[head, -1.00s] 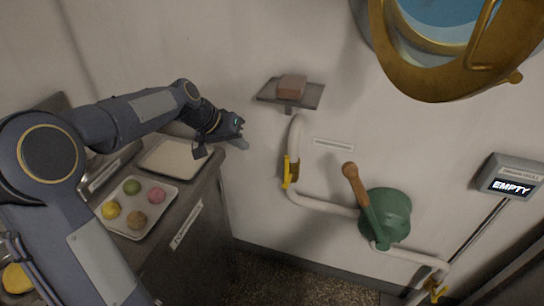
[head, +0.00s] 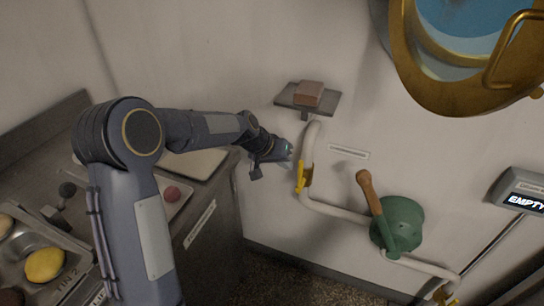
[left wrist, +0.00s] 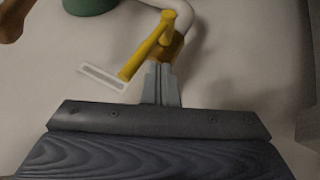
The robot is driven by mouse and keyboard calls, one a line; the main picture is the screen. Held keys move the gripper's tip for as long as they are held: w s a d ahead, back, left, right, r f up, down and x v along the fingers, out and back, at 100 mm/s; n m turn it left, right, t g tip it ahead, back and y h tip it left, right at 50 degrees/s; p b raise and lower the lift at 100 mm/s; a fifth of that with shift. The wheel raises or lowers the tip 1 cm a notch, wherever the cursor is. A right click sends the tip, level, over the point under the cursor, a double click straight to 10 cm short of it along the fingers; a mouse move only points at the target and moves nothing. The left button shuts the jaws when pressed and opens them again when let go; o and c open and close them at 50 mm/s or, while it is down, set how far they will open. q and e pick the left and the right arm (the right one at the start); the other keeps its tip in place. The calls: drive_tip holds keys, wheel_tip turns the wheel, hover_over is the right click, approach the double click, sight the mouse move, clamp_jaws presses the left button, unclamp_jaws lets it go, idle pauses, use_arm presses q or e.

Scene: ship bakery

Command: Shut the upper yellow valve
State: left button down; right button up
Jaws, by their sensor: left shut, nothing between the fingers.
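The upper yellow valve (head: 303,177) sits on the upright part of a white pipe (head: 310,145) on the wall. In the head view its handle lies roughly along the pipe. In the left wrist view the yellow handle (left wrist: 148,50) slants down and left, away from the valve body. My left gripper (head: 289,151) is just left of the pipe, a little above the valve. In the left wrist view its fingers (left wrist: 161,72) are shut and empty, their tips close to the valve body; I cannot tell whether they touch. My right gripper does not show.
A green pump (head: 404,222) with a wooden-handled lever (head: 367,190) is on the pipe to the right. A lower yellow valve (head: 441,295) is at bottom right. A wall shelf (head: 291,97) bearing a brown block (head: 309,92) is above the gripper. The counter is left.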

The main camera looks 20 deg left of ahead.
use_arm(q)
drive_tip(key=shift+w+d, duration=0.1)
drive_tip(key=shift+d, duration=0.55)
drive_tip(key=d+f+m+y+p, duration=0.1)
drive_tip(key=d+f+y, duration=0.2)
drive_tip(key=d, duration=0.8)
drive_tip(key=shift+s+d+m+y, duration=0.2)
drive_tip(key=shift+m+y, duration=0.1)
drive_tip(key=shift+y, duration=1.1)
